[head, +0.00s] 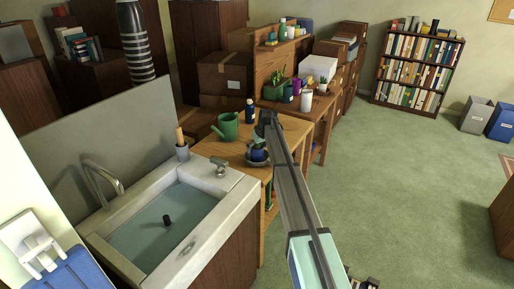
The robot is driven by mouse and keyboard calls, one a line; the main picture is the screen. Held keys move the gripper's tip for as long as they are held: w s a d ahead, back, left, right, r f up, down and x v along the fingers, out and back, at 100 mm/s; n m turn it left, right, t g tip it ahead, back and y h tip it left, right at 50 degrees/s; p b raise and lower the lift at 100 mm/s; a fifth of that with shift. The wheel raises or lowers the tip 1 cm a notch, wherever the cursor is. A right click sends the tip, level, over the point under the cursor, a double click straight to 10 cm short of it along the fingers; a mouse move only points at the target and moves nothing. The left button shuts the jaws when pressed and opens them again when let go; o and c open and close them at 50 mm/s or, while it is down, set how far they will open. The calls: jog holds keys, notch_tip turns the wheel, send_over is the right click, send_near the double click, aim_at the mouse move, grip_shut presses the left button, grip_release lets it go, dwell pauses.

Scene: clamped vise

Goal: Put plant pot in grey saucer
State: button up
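A small blue plant pot (258,155) with a green plant stands near the front of the wooden table in the head view. The rim of a grey saucer (249,162) shows around and below the pot. The pot looks to be in or just over the saucer; I cannot tell whether it rests on it. My gripper (264,132) is the dark end of my arm, just above and behind the plant. Its fingers are too small and dark to show whether they are open or shut, or touching the plant or pot.
A green watering can (227,126) and a dark blue bottle (250,111) stand on the table behind the pot. A sink (165,222) with a tap (103,180) is at the left. Open carpet lies to the right.

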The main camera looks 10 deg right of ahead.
dwell(0.3)
jog(key=shift+r, duration=0.25)
jog(key=b+v, duration=0.2)
jog(key=v, duration=1)
jog(key=shift+b, duration=0.35)
jog(key=shift+f, duration=0.1)
